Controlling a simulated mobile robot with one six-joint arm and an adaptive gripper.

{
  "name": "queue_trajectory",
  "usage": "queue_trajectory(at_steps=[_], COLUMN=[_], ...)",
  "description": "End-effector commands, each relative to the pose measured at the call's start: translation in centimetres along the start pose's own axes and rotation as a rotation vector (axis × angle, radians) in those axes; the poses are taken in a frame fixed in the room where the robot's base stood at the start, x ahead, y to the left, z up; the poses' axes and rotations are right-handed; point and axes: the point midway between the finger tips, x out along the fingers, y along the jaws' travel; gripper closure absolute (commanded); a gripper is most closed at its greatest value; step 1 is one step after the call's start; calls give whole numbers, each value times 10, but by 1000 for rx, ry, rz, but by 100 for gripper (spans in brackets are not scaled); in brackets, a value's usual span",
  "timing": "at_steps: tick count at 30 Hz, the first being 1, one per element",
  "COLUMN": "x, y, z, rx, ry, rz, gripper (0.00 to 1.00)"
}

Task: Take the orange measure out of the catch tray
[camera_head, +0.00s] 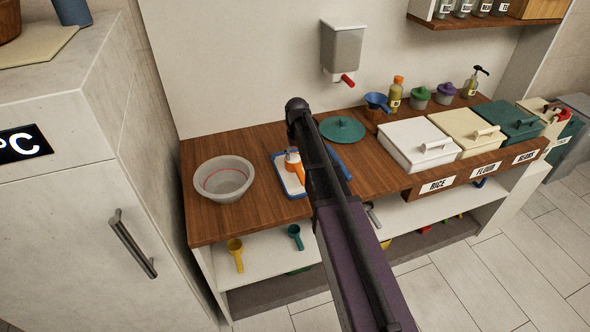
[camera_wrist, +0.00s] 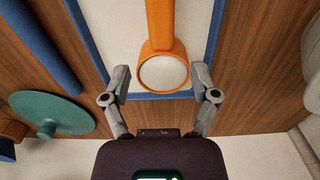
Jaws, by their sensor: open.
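The orange measure (camera_head: 299,173) lies in the white catch tray with a blue rim (camera_head: 279,175) on the wooden counter. In the wrist view the measure (camera_wrist: 151,49) shows its round cup with a pale whitish inside, near one end of the tray (camera_wrist: 160,96). Its handle runs up out of the picture along the tray. My gripper (camera_wrist: 161,76) is open, with one finger on each side of the cup and a gap at both sides. Nothing is held. In the head view my arm hides part of the tray, and my gripper cannot be made out clearly.
A blue bar (camera_head: 340,162) and a teal lid (camera_head: 342,129) lie right of the tray. A grey bowl (camera_head: 224,179) stands left. Lidded bins (camera_head: 415,143) stand farther right. A dispenser (camera_head: 342,50) hangs on the wall above. Yellow (camera_head: 236,254) and teal (camera_head: 295,237) measures are below the counter.

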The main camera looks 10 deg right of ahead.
Motion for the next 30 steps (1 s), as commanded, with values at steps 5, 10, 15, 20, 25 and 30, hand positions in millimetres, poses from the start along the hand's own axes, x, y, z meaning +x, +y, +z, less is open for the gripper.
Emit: queue_trajectory(at_steps=[5, 10, 15, 20, 25, 30], x=[2, 1, 3, 11, 23, 36], y=[0, 0, 0, -1, -1, -2], z=[0, 0, 0, 1, 2, 4], rx=[0, 0, 0, 0, 0, 0], ry=[0, 0, 0, 0, 0, 0], rz=[0, 0, 0, 0, 0, 0], gripper=[23, 23, 23, 23, 23, 23])
